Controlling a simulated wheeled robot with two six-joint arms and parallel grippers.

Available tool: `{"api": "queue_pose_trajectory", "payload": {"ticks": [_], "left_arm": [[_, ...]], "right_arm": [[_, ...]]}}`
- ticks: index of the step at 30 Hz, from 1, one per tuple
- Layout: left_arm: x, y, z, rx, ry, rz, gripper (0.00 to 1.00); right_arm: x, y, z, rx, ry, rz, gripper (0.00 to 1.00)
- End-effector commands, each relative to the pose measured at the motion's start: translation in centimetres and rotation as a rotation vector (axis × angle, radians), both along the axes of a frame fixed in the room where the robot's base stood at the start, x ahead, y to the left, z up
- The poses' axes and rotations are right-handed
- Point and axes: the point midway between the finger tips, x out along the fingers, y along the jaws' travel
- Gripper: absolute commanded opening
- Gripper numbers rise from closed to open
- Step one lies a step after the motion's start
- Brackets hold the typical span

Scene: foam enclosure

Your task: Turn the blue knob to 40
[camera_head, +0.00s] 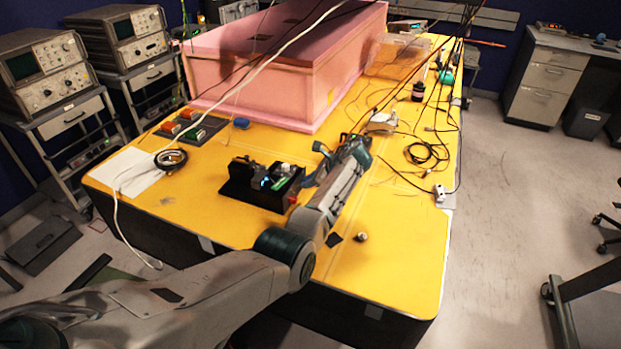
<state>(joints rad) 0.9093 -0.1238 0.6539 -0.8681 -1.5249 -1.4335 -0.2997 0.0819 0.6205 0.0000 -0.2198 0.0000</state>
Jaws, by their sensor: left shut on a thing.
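A black device (236,187) stands on the yellow table, with a small lit blue display (266,183) and a green part on its top. My left arm reaches in from the lower left and bends over the table. My left gripper (305,182) is at the device's right end, shut on what I take to be the blue knob. The fingers and arm hide the knob, and its setting is too small to read. My right gripper is not in view.
A large pink foam enclosure (270,75) fills the back of the yellow table (215,215). Left of the device are a dark panel with coloured blocks (190,130), a black ring (171,158) and white paper (125,172). Loose cables (425,152) lie right. The front right is mostly clear.

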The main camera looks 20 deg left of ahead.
Motion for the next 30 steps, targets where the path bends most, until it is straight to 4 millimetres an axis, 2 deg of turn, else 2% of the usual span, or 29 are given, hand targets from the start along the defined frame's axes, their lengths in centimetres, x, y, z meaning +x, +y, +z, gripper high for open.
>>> {"api": "queue_pose_trajectory", "payload": {"ticks": [12, 29, 30], "left_arm": [[0.4, 0.0, -0.1, 0.006, 0.161, 0.000, 0.00], [0.4, 0.0, -0.1, 0.006, 0.185, 0.000, 0.00], [0.4, 0.0, -0.1, 0.006, 0.185, 0.000, 0.29]], "right_arm": [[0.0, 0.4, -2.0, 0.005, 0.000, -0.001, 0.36], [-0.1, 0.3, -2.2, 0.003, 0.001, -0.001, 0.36], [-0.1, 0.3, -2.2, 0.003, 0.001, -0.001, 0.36]]}}
